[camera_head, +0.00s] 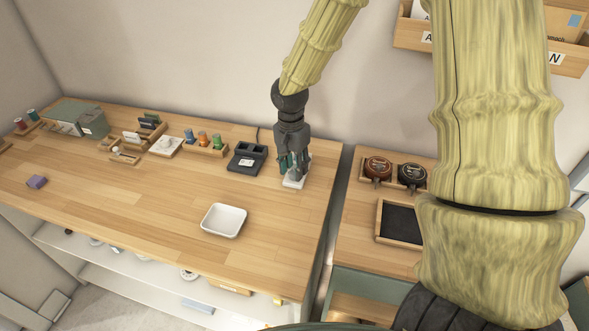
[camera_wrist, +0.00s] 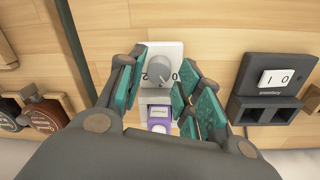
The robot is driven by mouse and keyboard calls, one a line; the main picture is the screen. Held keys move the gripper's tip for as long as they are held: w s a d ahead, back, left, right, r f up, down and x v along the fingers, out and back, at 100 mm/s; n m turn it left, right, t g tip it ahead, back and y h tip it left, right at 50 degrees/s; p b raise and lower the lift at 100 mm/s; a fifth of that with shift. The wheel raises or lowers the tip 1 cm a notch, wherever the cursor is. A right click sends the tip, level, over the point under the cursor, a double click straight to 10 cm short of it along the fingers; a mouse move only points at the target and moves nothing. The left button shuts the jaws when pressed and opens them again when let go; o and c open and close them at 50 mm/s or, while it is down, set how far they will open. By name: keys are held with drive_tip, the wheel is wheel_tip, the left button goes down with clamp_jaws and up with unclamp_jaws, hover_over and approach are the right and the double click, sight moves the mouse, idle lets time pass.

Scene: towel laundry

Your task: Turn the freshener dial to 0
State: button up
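The freshener is a white plate (camera_wrist: 162,50) with a round grey dial (camera_wrist: 160,73) and a purple cartridge (camera_wrist: 159,118) below it. In the wrist view, printed marks show beside the dial, a 2 at its left and a 0 at its right, partly covered by my fingers. I cannot tell where the dial points. My gripper (camera_wrist: 158,84) is open, with teal finger pads on either side of the dial and visible gaps to it. In the head view, my gripper (camera_head: 293,165) points down over the white freshener (camera_head: 293,183), hiding most of it.
A dark device (camera_head: 246,158) with a 1/0 switch stands just left of the freshener in the head view. A white tray (camera_head: 223,220) lies nearer the front. Two round jars (camera_head: 411,176) stand on the counter to the right, beyond a gap. The wooden tabletop (camera_head: 150,195) has free room.

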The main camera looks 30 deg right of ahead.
sight(293, 171)
wheel_tip(293, 171, up, 10)
drive_tip(key=shift+w+r, duration=0.2)
idle(0.5)
